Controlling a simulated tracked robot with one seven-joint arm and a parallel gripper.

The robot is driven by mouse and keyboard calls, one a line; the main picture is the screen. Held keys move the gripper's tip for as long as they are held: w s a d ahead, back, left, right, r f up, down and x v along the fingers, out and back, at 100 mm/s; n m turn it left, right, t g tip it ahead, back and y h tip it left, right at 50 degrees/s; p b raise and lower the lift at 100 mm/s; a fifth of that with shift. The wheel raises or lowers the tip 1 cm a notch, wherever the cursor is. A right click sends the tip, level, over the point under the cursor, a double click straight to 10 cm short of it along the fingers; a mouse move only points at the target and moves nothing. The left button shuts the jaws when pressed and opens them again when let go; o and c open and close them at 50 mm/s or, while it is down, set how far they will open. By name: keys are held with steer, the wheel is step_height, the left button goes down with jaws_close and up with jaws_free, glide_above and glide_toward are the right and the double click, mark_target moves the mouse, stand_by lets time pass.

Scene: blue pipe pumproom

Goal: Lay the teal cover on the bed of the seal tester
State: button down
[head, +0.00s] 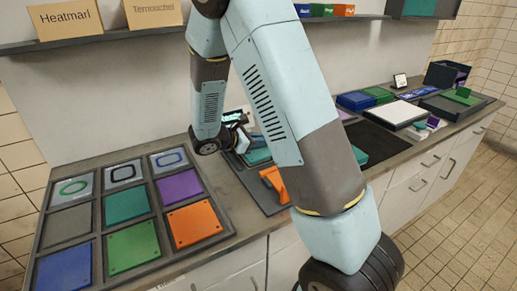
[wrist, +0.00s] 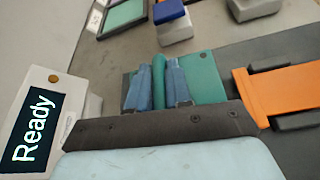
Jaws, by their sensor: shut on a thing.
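The teal cover (wrist: 207,78) is a flat plate with a small hole near one corner and a raised teal rib. My gripper (wrist: 158,85) has its two blue fingers shut on that rib. The plate lies level between the Ready screen and the orange clamp of the seal tester (wrist: 32,125). My gripper hides part of the plate, and I cannot tell whether it touches the bed. In the head view, my gripper (head: 238,143) is low over the tester, with the teal cover (head: 257,156) partly showing beside the orange clamp (head: 274,184).
A dark tray (head: 98,220) of coloured plates and ring cards stands at the left. A blue-topped block (wrist: 172,22) and a teal panel (wrist: 124,14) lie beyond the gripper. A dark mat (head: 375,140) and several coloured boxes are at the right. A shelf (head: 120,32) runs above.

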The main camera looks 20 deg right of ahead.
steer(key=shift+w+a+f, duration=0.1)
steer(key=shift+w+f, duration=0.1)
steer(key=shift+f, duration=1.65)
steer(key=c, duration=1)
jaws_free()
steer(key=shift+c, duration=0.2)
